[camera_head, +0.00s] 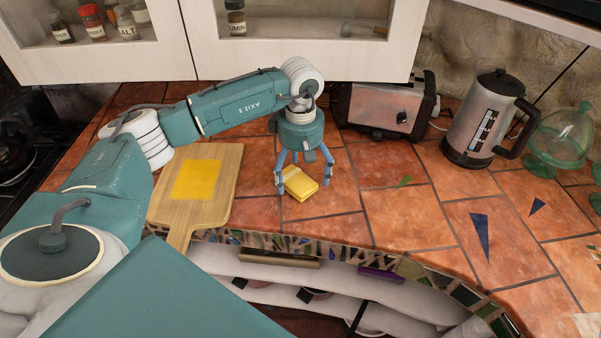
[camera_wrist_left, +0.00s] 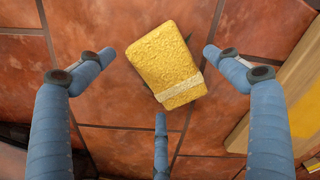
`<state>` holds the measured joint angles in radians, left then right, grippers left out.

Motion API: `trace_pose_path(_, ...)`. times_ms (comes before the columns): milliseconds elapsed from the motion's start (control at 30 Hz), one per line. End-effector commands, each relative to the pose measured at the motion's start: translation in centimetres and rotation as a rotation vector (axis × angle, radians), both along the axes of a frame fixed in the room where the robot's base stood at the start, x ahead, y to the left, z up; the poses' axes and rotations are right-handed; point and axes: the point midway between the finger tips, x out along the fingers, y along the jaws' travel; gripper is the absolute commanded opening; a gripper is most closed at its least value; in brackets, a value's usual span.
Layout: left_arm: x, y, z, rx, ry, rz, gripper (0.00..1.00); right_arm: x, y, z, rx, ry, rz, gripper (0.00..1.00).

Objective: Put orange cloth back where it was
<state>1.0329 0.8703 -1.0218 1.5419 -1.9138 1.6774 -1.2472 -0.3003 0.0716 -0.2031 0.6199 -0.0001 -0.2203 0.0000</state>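A flat yellow-orange square cloth (camera_head: 196,180) lies on the wooden cutting board (camera_head: 222,212). A sliver of the cloth shows at the right edge of the left wrist view (camera_wrist_left: 238,134). A thick yellow block like a sponge or folded cloth (camera_head: 299,184), with a pale band, lies on the tiles right of the board. The block shows fully in the left wrist view (camera_wrist_left: 168,62). My left gripper (camera_head: 304,180) points down over the block with its blue fingers spread around it, open and apart from it. My right gripper is not in view.
A toaster (camera_head: 380,104) stands behind the gripper, with a steel kettle (camera_head: 482,125) and green glassware (camera_head: 560,138) to its right. White cabinets (camera_head: 300,40) hang above the back. The tiles right of the block are mostly clear, with small coloured shards.

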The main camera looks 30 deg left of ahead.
Motion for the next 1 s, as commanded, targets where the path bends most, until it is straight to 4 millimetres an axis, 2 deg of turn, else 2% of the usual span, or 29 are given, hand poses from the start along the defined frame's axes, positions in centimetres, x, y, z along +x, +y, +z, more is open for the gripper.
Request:
trace_pose_path(200,0.0,0.0,0.1,0.0,0.0,0.0,0.9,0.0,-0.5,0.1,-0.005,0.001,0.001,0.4)
trace_pose_path(300,0.0,0.0,0.6,0.0,-0.001,0.0,0.9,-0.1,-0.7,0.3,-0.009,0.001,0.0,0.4)
trace_pose_path(367,0.2,0.0,1.1,-0.001,-0.005,0.0,0.9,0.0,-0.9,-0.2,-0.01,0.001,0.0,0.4)
trace_pose_path(800,0.2,-0.1,9.9,-0.001,-0.006,0.0,0.9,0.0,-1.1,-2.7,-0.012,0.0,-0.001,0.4)
trace_pose_path(1000,0.1,0.0,12.0,0.0,-0.001,0.0,0.9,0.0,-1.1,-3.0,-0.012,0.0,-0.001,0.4)
